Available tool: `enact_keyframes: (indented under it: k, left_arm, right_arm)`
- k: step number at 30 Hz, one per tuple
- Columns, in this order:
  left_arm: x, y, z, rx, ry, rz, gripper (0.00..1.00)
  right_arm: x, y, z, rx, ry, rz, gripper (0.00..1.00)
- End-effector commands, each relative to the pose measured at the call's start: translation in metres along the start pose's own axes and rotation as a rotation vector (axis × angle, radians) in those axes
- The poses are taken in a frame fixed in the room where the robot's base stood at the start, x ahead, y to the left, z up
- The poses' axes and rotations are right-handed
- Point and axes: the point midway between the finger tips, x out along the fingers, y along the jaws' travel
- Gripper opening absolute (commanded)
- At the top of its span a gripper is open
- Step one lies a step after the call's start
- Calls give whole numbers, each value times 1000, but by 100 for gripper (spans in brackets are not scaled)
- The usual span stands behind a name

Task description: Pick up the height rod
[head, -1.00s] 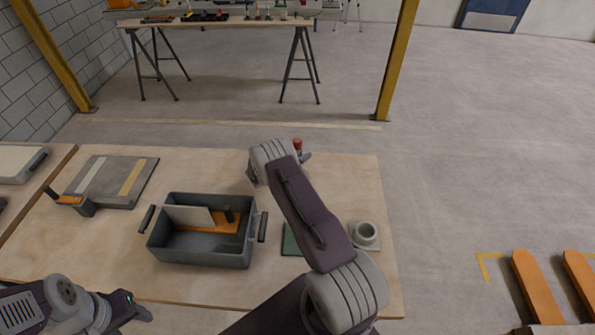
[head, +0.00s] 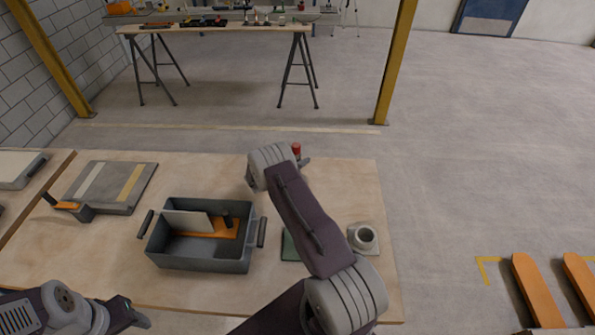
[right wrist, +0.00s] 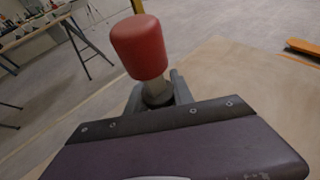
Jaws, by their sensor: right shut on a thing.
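The height rod, as I take it, shows a red rounded cap (right wrist: 140,47) on a pale grey stem in the right wrist view. The cap also shows as a small red spot in the head view (head: 296,148), just past my right wrist at the table's far edge. My right gripper (right wrist: 158,92) is shut on the stem below the cap. The rod's lower end is hidden, so I cannot tell whether it touches the table. My left gripper (head: 139,319) is low at the left, near the table's front edge, far from the rod; its jaws are unclear.
A grey bin (head: 201,265) holding a pale plate and an orange-based tool stands on the wooden table (head: 330,185). A grey slab (head: 108,184) lies at left. A grey cup-like fitting (head: 364,237) and a green pad (head: 289,246) flank my right arm.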

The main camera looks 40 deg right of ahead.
Motion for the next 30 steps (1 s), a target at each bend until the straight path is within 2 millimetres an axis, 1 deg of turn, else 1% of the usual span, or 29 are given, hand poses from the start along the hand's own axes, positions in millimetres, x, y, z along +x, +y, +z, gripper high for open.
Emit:
enact_keyframes:
  k: [5,8,10,13,21,25,27,30]
  left_arm:
    - [2,0,0,0,0,0,52]
    - [6,0,1,0,0,0,52]
    - [10,0,1,0,0,0,52]
    - [10,0,1,0,0,0,52]
    - [21,0,2,0,0,0,52]
    - [24,0,2,0,0,0,52]
    - [25,0,2,0,0,0,52]
    - [25,0,3,0,0,0,52]
  right_arm:
    - [-3,0,7,1,-1,1,0]
    - [-9,1,23,4,-2,2,0]
    - [-17,0,41,5,-3,2,0]
    - [-26,-24,49,-2,0,-2,0]
    - [-51,-83,78,3,-2,0,0]
    - [-60,-102,87,2,-2,1,0]
    - [-63,-109,90,2,-1,0,0]
    - [-65,-114,92,2,-1,0,0]
